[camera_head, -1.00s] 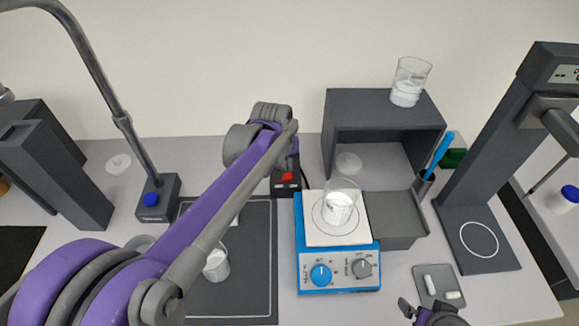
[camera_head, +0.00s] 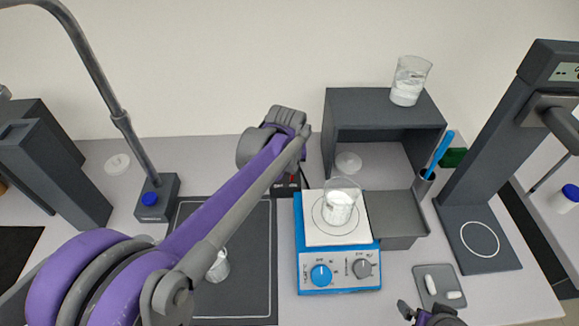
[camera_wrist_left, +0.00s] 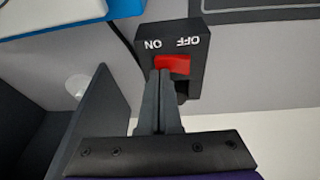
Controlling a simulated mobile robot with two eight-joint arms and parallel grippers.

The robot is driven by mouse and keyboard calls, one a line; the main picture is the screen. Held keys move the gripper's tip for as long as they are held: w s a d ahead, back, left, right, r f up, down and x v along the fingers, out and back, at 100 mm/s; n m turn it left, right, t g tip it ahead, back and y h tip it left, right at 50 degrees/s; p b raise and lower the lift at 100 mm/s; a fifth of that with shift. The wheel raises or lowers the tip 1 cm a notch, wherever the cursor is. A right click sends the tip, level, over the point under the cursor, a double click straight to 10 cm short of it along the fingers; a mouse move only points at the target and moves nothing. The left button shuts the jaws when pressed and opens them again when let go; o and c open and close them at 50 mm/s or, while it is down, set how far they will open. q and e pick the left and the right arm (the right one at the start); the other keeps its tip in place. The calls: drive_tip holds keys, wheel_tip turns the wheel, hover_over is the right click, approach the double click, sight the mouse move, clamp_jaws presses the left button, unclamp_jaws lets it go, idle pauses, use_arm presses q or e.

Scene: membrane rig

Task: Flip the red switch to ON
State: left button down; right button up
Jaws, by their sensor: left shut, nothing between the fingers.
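The red switch (camera_wrist_left: 174,64) is a red rocker on a black box (camera_wrist_left: 196,26) with white ON and OFF labels, upside down in the left wrist view. My left gripper (camera_wrist_left: 163,76) is shut and empty, its fingertips at the ON-side end of the rocker and overlapping it. I cannot tell whether they press on it or which way the rocker is tilted. In the head view the box (camera_head: 286,189) is partly covered by my left arm, which hides most of the rocker. My right gripper (camera_head: 428,315) is partly visible at the bottom edge.
A blue hotplate stirrer (camera_head: 338,277) with a beaker (camera_head: 341,207) on it stands right of the switch box. A dark open shelf (camera_head: 385,108) is behind it. A dark mat (camera_head: 245,290) lies in front, with a beaker (camera_head: 219,266) on it.

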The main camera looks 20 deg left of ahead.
use_arm(q)
drive_tip(key=shift+a, duration=0.15)
drive_tip(key=shift+s+a+r, duration=0.2)
drive_tip(key=shift+s+a, duration=0.1)
drive_tip(key=shift+a, duration=0.25)
use_arm(e)
drive_tip(key=shift+r, duration=0.15)
use_arm(q)
drive_tip(key=v, duration=1)
drive_tip(key=shift+s+r+p, duration=0.15)
drive_tip(key=shift+r+p, duration=0.2)
drive_tip(key=shift+r, duration=0.05)
use_arm(e)
drive_tip(key=shift+w+r, duration=0.2)
drive_tip(key=shift+r, duration=0.2)
